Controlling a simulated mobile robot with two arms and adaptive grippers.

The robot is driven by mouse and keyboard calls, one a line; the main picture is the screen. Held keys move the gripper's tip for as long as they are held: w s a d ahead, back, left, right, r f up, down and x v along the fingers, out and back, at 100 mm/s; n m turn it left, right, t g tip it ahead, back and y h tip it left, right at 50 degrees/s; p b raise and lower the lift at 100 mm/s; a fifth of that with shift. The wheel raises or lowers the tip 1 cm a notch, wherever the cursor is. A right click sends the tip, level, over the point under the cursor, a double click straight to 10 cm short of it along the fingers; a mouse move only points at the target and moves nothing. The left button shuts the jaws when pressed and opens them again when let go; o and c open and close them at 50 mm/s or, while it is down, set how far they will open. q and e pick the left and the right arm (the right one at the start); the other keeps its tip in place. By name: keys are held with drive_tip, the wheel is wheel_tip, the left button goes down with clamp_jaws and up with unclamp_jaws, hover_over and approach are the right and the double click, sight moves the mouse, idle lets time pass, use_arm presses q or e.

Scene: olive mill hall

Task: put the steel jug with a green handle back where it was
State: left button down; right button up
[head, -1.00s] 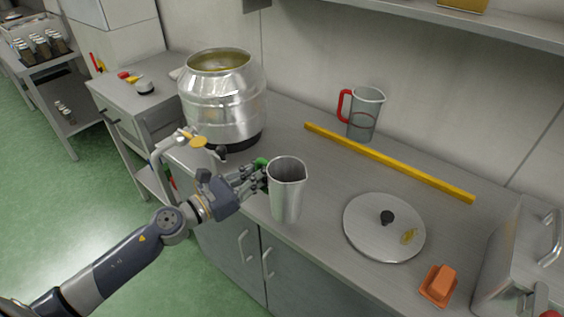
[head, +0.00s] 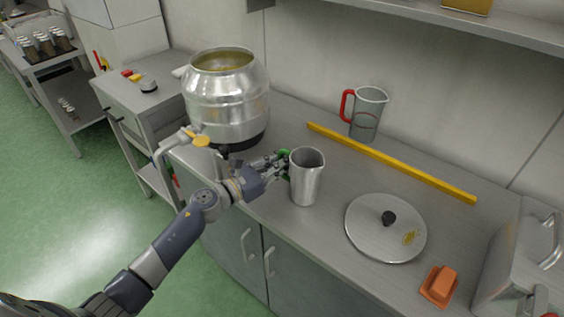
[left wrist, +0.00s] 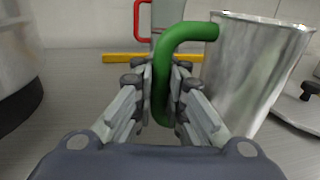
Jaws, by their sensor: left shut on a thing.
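The steel jug with a green handle (head: 307,179) is upright over the worktop, between the big steel drum and the round lid. Whether its base touches the worktop I cannot tell. My left gripper (head: 281,165) is shut on the jug's green handle, on the jug's left side. In the left wrist view the green handle (left wrist: 164,92) stands between the fingers of my left gripper (left wrist: 160,95), and the jug's steel body (left wrist: 250,65) is to the right. My right gripper is not in view.
The steel drum (head: 228,100) stands left of the jug. A yellow bar (head: 390,162) lies behind it, with a clear red-handled jug (head: 367,115) near the wall. A round lid (head: 370,238) and an orange block (head: 440,284) lie to the right. Bare worktop (head: 285,120) shows behind the jug.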

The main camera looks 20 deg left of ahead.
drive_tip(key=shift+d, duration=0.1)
use_arm(q)
drive_tip(key=shift+f, duration=0.15)
drive_tip(key=c, duration=1.8)
unclamp_jaws()
drive_tip(key=shift+o, duration=0.8)
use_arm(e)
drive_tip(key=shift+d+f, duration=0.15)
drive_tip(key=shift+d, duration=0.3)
use_arm(q)
drive_tip(key=shift+r, duration=0.2)
drive_tip(key=b+v, duration=0.3)
drive_tip(key=v, duration=0.8)
drive_tip(key=shift+f, duration=0.15)
drive_tip(key=shift+s+a+r+b, duration=0.2)
drive_tip(key=shift+s+a+b, duration=0.15)
drive_tip(key=shift+s, duration=0.15)
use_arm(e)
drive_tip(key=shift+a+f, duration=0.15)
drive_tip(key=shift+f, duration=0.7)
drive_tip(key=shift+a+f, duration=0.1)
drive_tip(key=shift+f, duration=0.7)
